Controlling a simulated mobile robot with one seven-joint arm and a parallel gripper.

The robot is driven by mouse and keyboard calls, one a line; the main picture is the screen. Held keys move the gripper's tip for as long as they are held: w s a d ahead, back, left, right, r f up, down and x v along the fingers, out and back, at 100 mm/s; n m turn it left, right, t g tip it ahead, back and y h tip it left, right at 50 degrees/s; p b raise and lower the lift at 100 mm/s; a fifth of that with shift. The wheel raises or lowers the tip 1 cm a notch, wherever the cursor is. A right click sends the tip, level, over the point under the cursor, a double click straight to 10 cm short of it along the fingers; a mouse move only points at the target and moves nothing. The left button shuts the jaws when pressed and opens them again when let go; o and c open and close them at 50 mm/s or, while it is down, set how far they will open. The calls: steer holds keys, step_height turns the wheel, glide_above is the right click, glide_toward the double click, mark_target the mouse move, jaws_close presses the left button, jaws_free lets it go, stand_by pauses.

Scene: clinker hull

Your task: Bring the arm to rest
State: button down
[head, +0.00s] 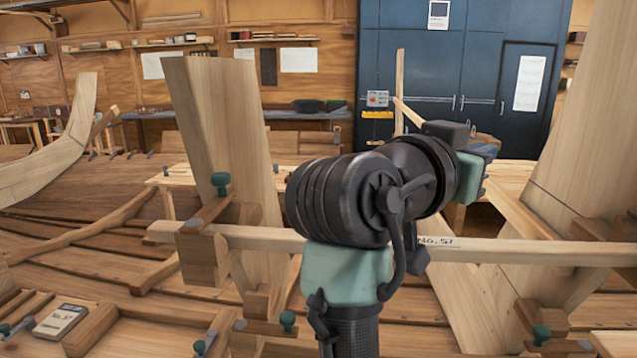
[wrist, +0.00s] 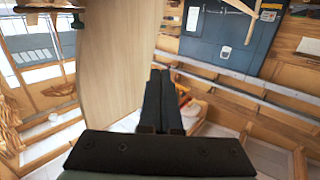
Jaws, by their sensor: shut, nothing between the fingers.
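My gripper (wrist: 162,100) shows in the wrist view with its two dark fingers together, shut and empty. A wide pale plank stands close to the left of the fingers in that view; I cannot tell the exact gap. In the head view my arm rises from the bottom centre, bends at a large dark joint and reaches away to the right. The gripper's fingers are hidden there behind my arm.
A horizontal batten (head: 500,248) marked with writing runs behind my arm. Upright planks (head: 225,130) stand left and right (head: 590,150), with wooden clamps with green knobs (head: 220,182). A blue cabinet (head: 425,60) stands at the back.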

steer(key=s+a+r+n+t+y, duration=0.2)
steer(key=a+r+n+t+y, duration=0.25)
steer(key=a+t, duration=0.45)
steer(key=s+a+r+n+t+y, duration=0.6)
steer(key=s+a+y, duration=0.3)
steer(key=s+a, duration=0.2)
steer(key=shift+s+a+r+t, duration=0.25)
steer(key=shift+s+r+t, duration=0.35)
steer(key=shift+s, duration=0.4)
